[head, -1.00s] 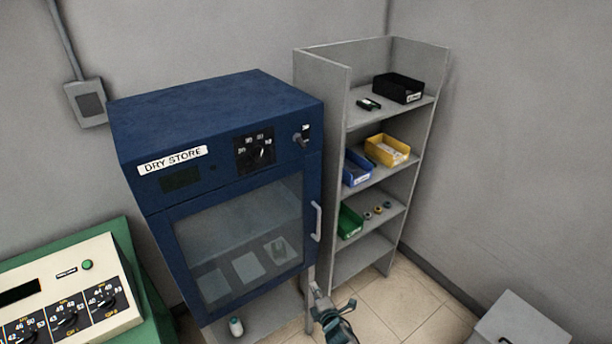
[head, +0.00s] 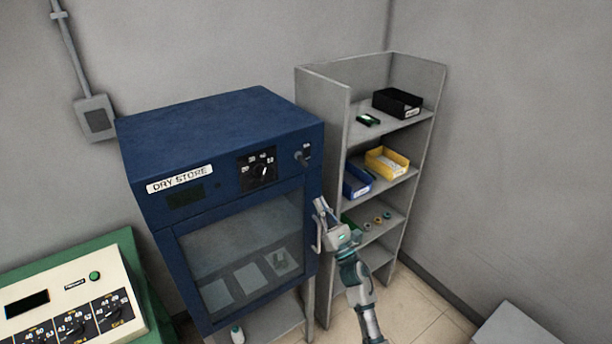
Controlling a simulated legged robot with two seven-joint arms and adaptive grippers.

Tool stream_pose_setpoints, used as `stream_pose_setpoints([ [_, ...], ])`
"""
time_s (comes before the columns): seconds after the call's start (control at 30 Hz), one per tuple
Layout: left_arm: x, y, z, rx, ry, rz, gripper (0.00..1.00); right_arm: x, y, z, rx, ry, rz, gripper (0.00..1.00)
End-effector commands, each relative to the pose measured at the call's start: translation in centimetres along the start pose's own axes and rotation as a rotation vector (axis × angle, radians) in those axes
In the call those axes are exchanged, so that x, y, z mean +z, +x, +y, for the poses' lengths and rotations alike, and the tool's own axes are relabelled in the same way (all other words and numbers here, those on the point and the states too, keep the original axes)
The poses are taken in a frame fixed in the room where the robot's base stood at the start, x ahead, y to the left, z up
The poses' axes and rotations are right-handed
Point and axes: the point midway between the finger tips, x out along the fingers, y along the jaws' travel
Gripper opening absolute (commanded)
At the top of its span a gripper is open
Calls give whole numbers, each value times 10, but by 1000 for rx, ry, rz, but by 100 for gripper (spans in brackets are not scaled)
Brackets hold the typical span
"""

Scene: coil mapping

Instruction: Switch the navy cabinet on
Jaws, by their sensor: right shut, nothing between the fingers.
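The navy cabinet (head: 222,118) marked DRY STORE stands left of centre with its glass door (head: 240,262) closed. Its front panel has a dark display (head: 186,198) that shows no lit digits, a dial (head: 262,170) with a white pointer, and a small switch (head: 303,156) at the upper right. My right gripper (head: 319,204) is shut and empty. It is raised beside the door handle (head: 316,236), below the switch; I cannot tell whether it touches the handle. My left gripper is not in view.
A grey shelf unit (head: 322,88) stands right of the cabinet, holding a black bin (head: 397,103), a yellow bin (head: 386,162) and a blue bin (head: 356,181). A cream instrument panel (head: 70,270) is at lower left. A grey box (head: 508,328) sits at lower right.

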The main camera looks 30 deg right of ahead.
Motion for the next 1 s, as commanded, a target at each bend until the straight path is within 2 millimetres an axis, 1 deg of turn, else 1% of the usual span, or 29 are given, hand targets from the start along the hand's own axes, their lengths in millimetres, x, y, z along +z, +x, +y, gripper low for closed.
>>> stream_pose_setpoints([
  [0.07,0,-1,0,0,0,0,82,0,2,0,0,1,0,0],
  [0.17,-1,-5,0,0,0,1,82,1,12,0,0,3,0,0],
  [0.5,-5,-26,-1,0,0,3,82,3,72,0,-1,3,-1,0],
  [0.6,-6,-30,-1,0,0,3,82,2,86,0,-1,4,0,0],
  [0.7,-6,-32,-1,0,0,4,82,1,95,0,-1,3,0,0],
  [0.8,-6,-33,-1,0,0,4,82,0,99,0,-1,4,2,0],
  [1.0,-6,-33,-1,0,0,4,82,0,100,0,-1,4,1,0],
])
